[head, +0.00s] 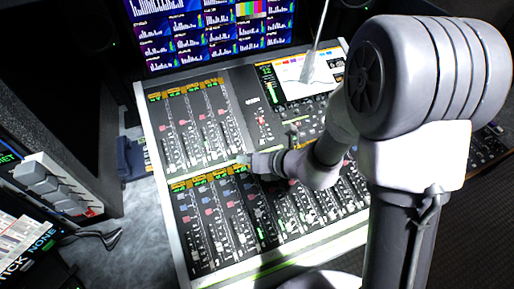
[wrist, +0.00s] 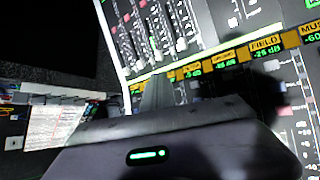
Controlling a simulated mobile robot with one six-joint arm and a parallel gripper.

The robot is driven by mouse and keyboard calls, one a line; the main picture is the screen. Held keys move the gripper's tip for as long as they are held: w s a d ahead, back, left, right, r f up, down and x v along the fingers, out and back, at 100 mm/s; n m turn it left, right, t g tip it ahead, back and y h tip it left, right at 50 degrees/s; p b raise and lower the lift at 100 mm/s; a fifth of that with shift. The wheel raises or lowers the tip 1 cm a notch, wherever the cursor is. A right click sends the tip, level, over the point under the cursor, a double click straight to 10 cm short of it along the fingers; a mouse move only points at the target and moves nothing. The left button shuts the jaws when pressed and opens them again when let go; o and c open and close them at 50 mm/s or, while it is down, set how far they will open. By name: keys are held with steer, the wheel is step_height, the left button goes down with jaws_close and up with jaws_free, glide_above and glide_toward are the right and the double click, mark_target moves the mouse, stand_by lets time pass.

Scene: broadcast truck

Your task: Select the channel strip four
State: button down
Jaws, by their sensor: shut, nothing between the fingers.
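The mixing console (head: 160,215) has an upper left bank of channel strips (head: 190,120) and a longer lower bank (head: 215,225), each topped by a row of small lit displays. I cannot tell which strip is number four. My gripper (head: 244,159) is shut and empty, over the gap between the two banks, near the top of the lower bank. In the wrist view its fingers (wrist: 157,92) reach toward the display row, where a display reading FIELD (wrist: 266,44) is to the right. My gripper hides part of the row; contact is unclear.
A monitor wall (head: 210,30) stands behind the console. A bright screen (head: 300,72) is on the console's upper right. A rack with grey blocks (head: 50,185) stands at the left.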

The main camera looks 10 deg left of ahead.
steer(key=shift+w+d+f, duration=0.1)
steer(key=shift+d, duration=0.1)
steer(key=shift+f, duration=0.15)
steer(key=b, duration=0.8)
glide_above(247, 180)
step_height(247, 180, down, 8)
steer(key=shift+f, duration=0.2)
steer(key=shift+f, duration=0.1)
stand_by(1.2)
steer(key=shift+f, duration=0.3)
steer(key=shift+a+f+b, duration=0.1)
steer(key=shift+f+b, duration=0.3)
stand_by(0.5)
stand_by(0.3)
steer(key=shift+r+p, duration=0.7)
steer(key=shift+r, duration=0.1)
steer(key=shift+r, duration=0.1)
